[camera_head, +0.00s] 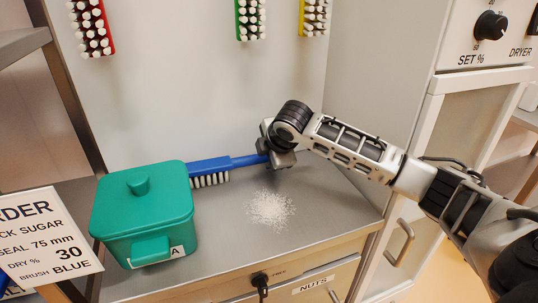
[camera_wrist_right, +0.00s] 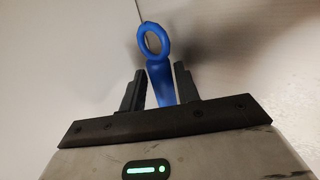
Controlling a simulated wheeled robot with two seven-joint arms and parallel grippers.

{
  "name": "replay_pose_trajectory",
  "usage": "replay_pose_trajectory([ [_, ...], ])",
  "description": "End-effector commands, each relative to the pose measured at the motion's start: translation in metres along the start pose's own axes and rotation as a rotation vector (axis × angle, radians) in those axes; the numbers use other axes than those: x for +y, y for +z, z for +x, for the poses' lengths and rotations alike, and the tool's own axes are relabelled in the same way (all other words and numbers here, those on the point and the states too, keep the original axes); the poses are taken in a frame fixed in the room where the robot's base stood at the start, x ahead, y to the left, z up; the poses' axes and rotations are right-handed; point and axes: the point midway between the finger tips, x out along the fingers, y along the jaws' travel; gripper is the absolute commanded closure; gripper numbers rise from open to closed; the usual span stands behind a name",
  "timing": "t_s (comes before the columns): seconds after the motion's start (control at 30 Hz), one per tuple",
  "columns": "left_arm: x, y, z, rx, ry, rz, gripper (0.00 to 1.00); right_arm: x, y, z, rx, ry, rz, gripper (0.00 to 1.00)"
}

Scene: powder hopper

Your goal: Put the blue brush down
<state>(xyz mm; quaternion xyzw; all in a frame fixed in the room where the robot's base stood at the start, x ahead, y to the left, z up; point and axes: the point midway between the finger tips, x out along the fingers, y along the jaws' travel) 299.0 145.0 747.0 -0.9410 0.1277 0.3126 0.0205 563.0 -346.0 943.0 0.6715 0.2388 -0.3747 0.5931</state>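The blue brush (camera_head: 209,165) is behind and right of the green lidded box (camera_head: 145,213), with its white bristles pointing down and its handle running right. My right gripper (camera_head: 275,157) is at the handle's right end. In the right wrist view, the gripper's two dark fingers (camera_wrist_right: 160,90) stand close on either side of the blue handle (camera_wrist_right: 160,75), and its ring end sticks out beyond them. The gripper looks shut on the handle. I cannot tell whether the bristles touch the counter. My left gripper is not in view.
White powder (camera_head: 269,208) lies on the grey counter (camera_head: 325,212), right of the box. Red (camera_head: 100,28), green (camera_head: 251,18) and yellow (camera_head: 313,17) brushes hang on the back wall. An order card (camera_head: 50,238) is at front left. A dial panel (camera_head: 490,30) is at right.

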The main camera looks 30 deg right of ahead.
Motion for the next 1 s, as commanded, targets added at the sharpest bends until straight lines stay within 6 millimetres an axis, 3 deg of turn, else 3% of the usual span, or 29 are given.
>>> replay_pose_trajectory([
  [0.23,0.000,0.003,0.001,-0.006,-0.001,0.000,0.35,0.002,0.000,-0.009,0.000,0.002,0.000,0.68],
  [0.7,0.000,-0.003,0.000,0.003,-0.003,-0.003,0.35,0.003,0.000,-0.101,0.001,0.004,0.000,0.68],
  [1.0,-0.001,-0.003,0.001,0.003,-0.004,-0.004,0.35,0.001,0.000,-0.121,0.000,0.001,0.001,0.68],
])
